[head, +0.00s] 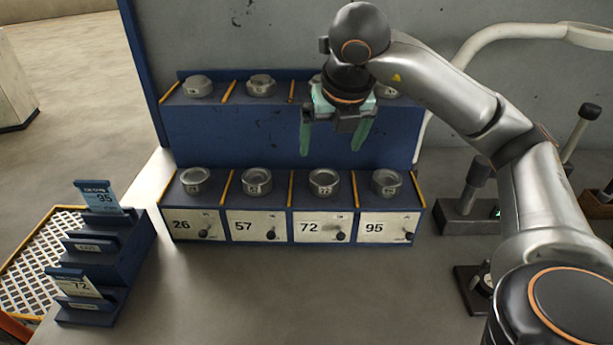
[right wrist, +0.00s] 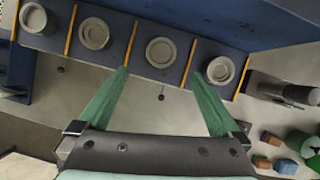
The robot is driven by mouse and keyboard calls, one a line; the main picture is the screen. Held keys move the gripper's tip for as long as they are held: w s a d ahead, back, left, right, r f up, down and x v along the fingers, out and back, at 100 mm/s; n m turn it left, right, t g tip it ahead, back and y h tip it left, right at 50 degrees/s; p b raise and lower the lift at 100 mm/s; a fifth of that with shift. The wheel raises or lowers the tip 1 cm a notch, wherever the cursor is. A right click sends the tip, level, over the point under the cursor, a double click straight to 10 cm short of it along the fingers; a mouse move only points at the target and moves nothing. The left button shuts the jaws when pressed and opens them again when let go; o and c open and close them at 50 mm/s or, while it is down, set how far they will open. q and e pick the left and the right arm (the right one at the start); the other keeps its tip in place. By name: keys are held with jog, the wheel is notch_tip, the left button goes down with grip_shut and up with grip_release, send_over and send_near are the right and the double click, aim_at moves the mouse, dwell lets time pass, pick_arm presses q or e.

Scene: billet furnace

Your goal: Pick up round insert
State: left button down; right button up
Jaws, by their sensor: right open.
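Round grey metal inserts sit in two rows of the blue rack (head: 300,128). The lower row stands above plates marked 26, 57, 72 and 95: the inserts over 26 (head: 195,181), 57 (head: 257,181), 72 (head: 323,182) and 95 (head: 386,182). The upper row has inserts at left (head: 198,86) and centre-left (head: 261,85); the others are partly hidden by my arm. My right gripper (head: 332,148), with green fingers, is open and empty above and behind the lower row. In the right wrist view, the insert over 72 (right wrist: 161,51) appears between and beyond the fingertips (right wrist: 161,76). My left gripper is not seen.
A blue card holder (head: 125,255) at left holds cards reading 95 (head: 103,198) and 72 (head: 75,284). Yellow dividers separate the rack's bays. Dark fixtures (head: 470,205) stand at right. The grey tabletop before the rack is clear.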

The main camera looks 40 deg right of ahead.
aim_at(324, 178)
jog(key=x, duration=0.6)
jog(key=p+x, duration=0.1)
jog(key=x, duration=0.5)
jog(key=shift+s+d+f, duration=0.1)
jog(key=shift+s, duration=0.15)
jog(key=shift+c, duration=0.2)
grip_shut()
